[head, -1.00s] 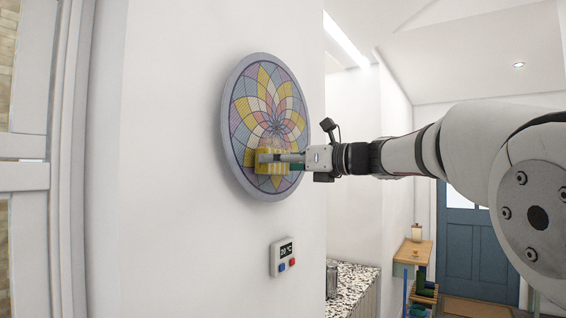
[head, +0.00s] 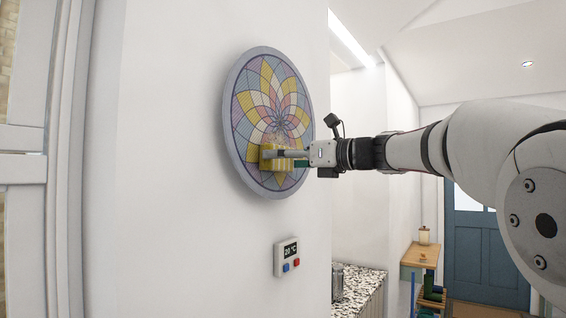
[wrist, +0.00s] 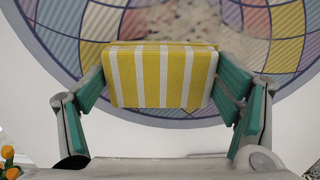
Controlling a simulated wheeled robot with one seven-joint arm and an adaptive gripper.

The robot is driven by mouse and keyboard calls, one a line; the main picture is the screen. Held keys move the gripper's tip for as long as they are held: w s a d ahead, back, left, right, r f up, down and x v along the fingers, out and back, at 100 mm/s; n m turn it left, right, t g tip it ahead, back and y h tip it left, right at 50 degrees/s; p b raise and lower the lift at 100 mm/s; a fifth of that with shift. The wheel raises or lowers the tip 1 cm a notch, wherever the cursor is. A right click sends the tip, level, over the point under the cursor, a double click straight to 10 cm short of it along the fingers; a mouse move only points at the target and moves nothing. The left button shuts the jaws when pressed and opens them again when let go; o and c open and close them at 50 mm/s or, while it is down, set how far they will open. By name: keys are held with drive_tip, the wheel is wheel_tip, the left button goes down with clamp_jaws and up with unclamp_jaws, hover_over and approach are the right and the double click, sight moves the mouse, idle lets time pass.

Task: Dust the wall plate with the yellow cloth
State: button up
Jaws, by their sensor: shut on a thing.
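The wall plate (head: 273,88) is a round disc with a coloured flower mosaic and a pale grey rim, mounted on the white wall. My gripper (head: 270,153) is shut on the yellow cloth (head: 283,162), in front of the lower part of the plate. In the wrist view the yellow cloth (wrist: 160,78), with white stripes, sits folded between the green-padded fingers of my gripper (wrist: 160,85). The plate (wrist: 75,45) fills the background there, with a brownish smudged patch above the cloth. I cannot tell whether the cloth touches the plate.
A small thermostat (head: 287,257) with a display and two buttons is on the wall below the plate. A speckled counter (head: 352,290), a small wooden table (head: 420,256) and a blue door (head: 485,250) are farther back.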

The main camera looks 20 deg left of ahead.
drive_tip(key=shift+w+d+b, duration=0.2)
drive_tip(key=shift+w+b, duration=0.15)
drive_tip(key=shift+w, duration=0.1)
drive_tip(key=shift+w+d+b, duration=0.2)
drive_tip(key=shift+w+b, duration=0.15)
drive_tip(key=shift+w, duration=0.1)
drive_tip(key=shift+w+d+b, duration=0.25)
drive_tip(key=shift+w+b, duration=0.4)
drive_tip(key=shift+w, duration=0.25)
drive_tip(key=shift+w+d+b, duration=0.2)
drive_tip(key=shift+w+b, duration=0.4)
drive_tip(key=shift+w, duration=0.3)
drive_tip(key=w+d+b, duration=0.1)
drive_tip(key=w+d, duration=0.1)
drive_tip(key=w, duration=0.4)
drive_tip(key=shift+w+d+b, duration=0.15)
drive_tip(key=shift+w+b, duration=0.1)
drive_tip(key=shift+b, duration=0.15)
drive_tip(key=shift+s, duration=0.1)
